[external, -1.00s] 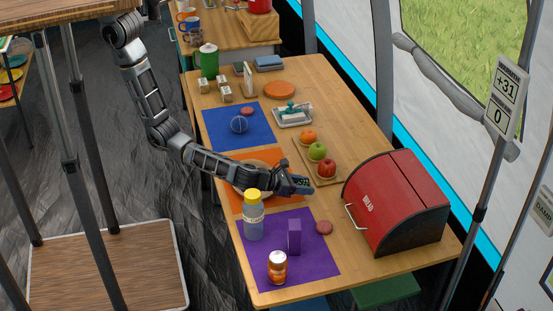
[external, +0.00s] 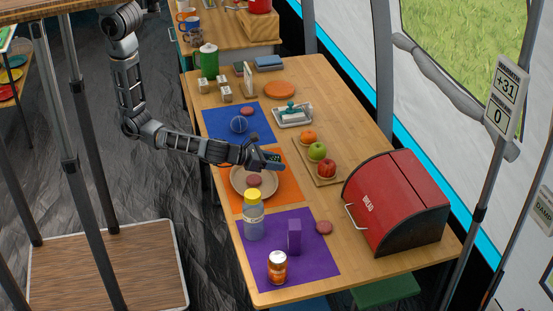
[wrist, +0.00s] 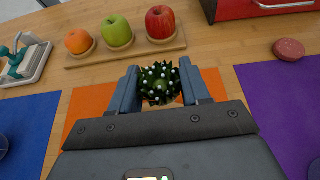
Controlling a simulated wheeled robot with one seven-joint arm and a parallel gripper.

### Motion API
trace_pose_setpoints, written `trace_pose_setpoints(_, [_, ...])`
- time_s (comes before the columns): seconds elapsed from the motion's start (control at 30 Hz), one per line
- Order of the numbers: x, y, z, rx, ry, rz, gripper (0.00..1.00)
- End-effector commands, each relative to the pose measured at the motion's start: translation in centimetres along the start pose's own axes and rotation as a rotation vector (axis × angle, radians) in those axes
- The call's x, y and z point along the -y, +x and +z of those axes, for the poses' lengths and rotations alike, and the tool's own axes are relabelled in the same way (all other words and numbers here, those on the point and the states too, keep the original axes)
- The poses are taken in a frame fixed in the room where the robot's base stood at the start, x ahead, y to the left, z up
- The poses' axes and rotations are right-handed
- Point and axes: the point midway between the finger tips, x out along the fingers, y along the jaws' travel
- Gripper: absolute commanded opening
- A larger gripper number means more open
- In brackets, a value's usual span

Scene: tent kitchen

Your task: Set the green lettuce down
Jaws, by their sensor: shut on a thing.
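My gripper (external: 274,161) is above the far part of the orange mat (external: 288,186), beyond the plate (external: 238,187). In the wrist view my gripper (wrist: 160,88) is shut on the green lettuce (wrist: 159,80), a dark leafy clump with pale dots between the two fingers. Only a bit of the lettuce shows in the external view. The height of the lettuce over the mat is hard to tell.
A yellow-capped bottle (external: 253,218) stands just nearer than the plate. A board with an orange, a green apple and a red apple (external: 326,168) lies to the right. The red bread box (external: 395,205) is farther right. The blue mat (external: 225,133) and purple mat (external: 315,262) flank the orange one.

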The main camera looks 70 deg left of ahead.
Motion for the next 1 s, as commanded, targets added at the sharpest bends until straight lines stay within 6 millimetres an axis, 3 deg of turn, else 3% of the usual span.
trace_pose_setpoints(0.03, [-1.7,-1.3,-0.4,-0.004,0.0,0.003,0.17])
trace_pose_setpoints(0.3, [-9.0,-7.1,-1.3,0.004,0.006,0.006,0.17])
trace_pose_setpoints(0.6, [-13.5,-11.1,-0.8,0.017,0.019,0.008,0.17])
trace_pose_setpoints(0.77, [-14.8,-10.9,-1.0,0.019,0.022,0.01,0.17])
trace_pose_setpoints(1.0, [-18.8,-7.5,-2.5,0.018,0.022,0.011,0.17])
